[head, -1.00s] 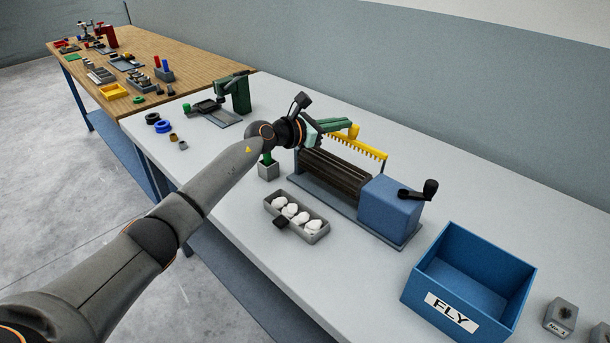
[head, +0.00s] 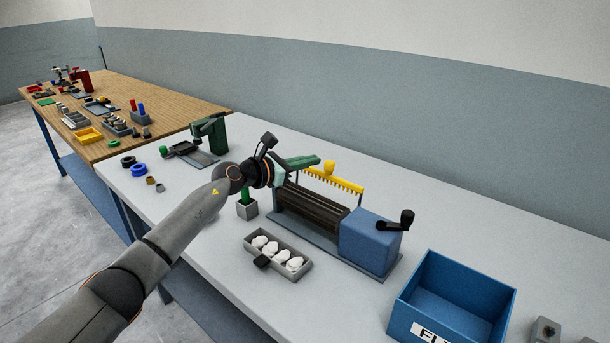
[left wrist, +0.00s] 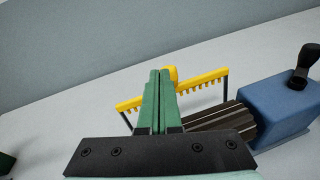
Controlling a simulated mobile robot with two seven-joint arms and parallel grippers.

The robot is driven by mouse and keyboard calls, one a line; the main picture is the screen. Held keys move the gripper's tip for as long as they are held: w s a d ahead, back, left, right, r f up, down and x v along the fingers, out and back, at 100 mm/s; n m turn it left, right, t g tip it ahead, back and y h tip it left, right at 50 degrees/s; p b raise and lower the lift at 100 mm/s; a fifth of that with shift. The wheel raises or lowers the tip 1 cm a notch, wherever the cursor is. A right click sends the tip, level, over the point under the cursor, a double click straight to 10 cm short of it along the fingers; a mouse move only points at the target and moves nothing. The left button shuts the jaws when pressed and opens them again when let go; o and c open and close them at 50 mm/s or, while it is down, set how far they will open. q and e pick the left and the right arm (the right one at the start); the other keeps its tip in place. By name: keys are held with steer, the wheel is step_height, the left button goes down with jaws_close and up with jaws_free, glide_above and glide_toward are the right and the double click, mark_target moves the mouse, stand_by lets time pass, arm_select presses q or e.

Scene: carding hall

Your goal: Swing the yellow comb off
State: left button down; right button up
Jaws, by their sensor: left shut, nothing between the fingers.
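The yellow comb (head: 336,180) stands on thin dark posts along the back of the carding machine, over its dark ribbed roller (head: 312,207). A yellow knob (head: 329,168) rises from the comb. The comb also shows in the left wrist view (left wrist: 206,80), running behind the green fingers. My left gripper (head: 316,160) is shut and empty, its fingertips close to the knob. In the left wrist view the shut fingertips (left wrist: 160,73) overlap the knob (left wrist: 171,73) and hide part of it; I cannot tell whether they touch. My right gripper is not in view.
The machine's blue housing (head: 370,240) carries a black crank (head: 404,219). In front are a grey tray (head: 268,264) with several white tufts and a blue bin (head: 465,290). A green press (head: 213,135) stands behind left. The white bench is clear behind the machine.

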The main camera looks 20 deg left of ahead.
arm_select(q)
steer(key=s+a+r, duration=0.4)
steer(key=s+r, duration=0.1)
steer(key=r, duration=0.3)
steer(key=shift+s+a+p, duration=0.15)
steer(key=shift+s+p, duration=0.2)
steer(key=shift+p, duration=0.05)
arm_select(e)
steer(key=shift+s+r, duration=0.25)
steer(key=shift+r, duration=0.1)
